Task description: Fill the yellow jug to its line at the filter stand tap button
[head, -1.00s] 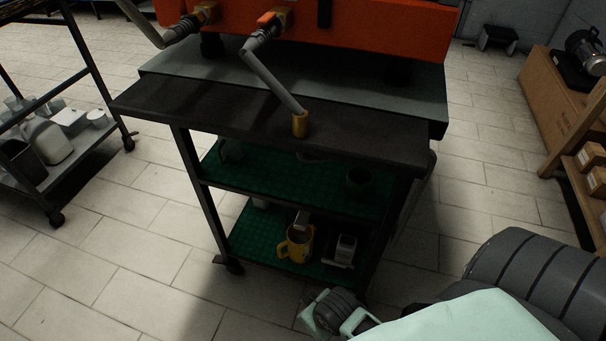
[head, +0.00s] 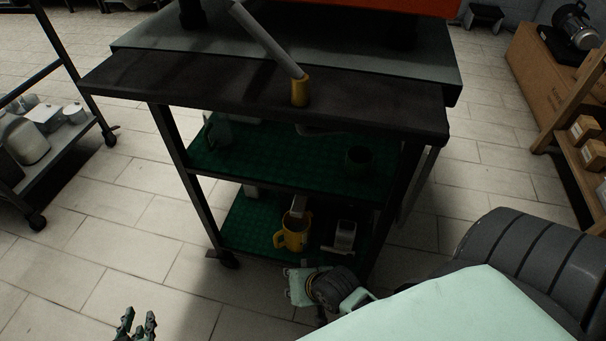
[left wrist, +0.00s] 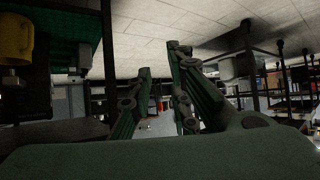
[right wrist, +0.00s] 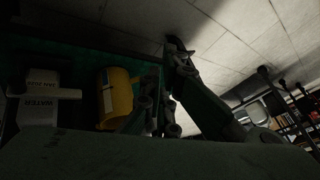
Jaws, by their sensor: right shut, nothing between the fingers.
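I cannot make out a button, the fill line or the water level. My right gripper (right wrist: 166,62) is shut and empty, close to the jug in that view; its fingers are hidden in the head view. My left gripper (head: 139,318) is open and empty, low above the floor, left of the cart.
The cart's middle shelf (head: 270,165) and dark top (head: 215,90) overhang the jug. A small white-and-dark device (head: 345,236) stands right of it. A rack of containers (head: 30,170) is at left; floor between is clear.

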